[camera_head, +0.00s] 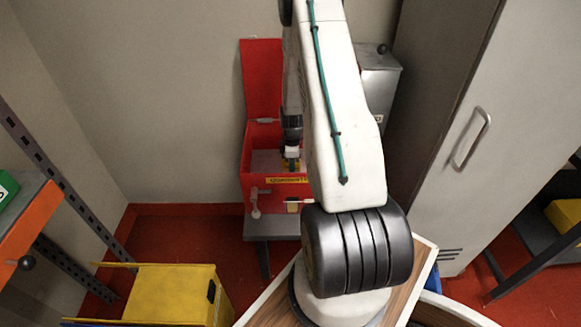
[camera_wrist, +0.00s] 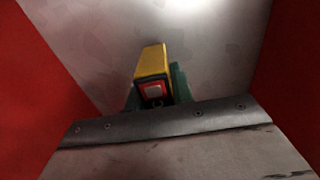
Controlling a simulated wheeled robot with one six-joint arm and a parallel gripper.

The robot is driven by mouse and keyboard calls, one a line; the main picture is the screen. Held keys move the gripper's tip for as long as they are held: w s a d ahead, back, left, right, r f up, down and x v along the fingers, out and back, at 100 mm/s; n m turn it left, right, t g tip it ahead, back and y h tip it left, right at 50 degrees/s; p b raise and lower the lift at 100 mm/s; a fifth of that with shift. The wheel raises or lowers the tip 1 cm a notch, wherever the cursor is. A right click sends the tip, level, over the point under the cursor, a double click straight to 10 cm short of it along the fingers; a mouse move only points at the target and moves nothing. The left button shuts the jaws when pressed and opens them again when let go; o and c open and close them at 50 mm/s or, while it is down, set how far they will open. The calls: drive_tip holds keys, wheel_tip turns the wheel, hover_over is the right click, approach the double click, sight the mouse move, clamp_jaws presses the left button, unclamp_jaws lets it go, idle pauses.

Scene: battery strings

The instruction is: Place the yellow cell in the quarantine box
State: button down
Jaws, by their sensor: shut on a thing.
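The quarantine box (camera_head: 270,193) is red, with a yellow label on its front, and stands at the back centre in the head view. Its lid (camera_head: 262,80) is swung up and open. My gripper (camera_head: 292,163) points down inside the box opening. In the wrist view, the yellow cell (camera_wrist: 152,64) sits between the green fingers, with a red and white end facing the camera. My gripper is shut on it. Red walls rise on both sides and a grey floor lies beyond the cell. Whether the cell touches the floor is unclear.
A yellow bin (camera_head: 170,290) stands at the lower left. A grey cabinet (camera_head: 440,130) is right of the box, and a grey metal container (camera_head: 380,85) stands behind my arm. An orange-edged shelf (camera_head: 30,230) is at left. Some red floor between shelf and box is clear.

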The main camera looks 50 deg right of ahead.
drive_tip(key=shift+f, duration=0.75)
drive_tip(key=shift+f, duration=0.1)
drive_tip(key=c, duration=1.2)
unclamp_jaws()
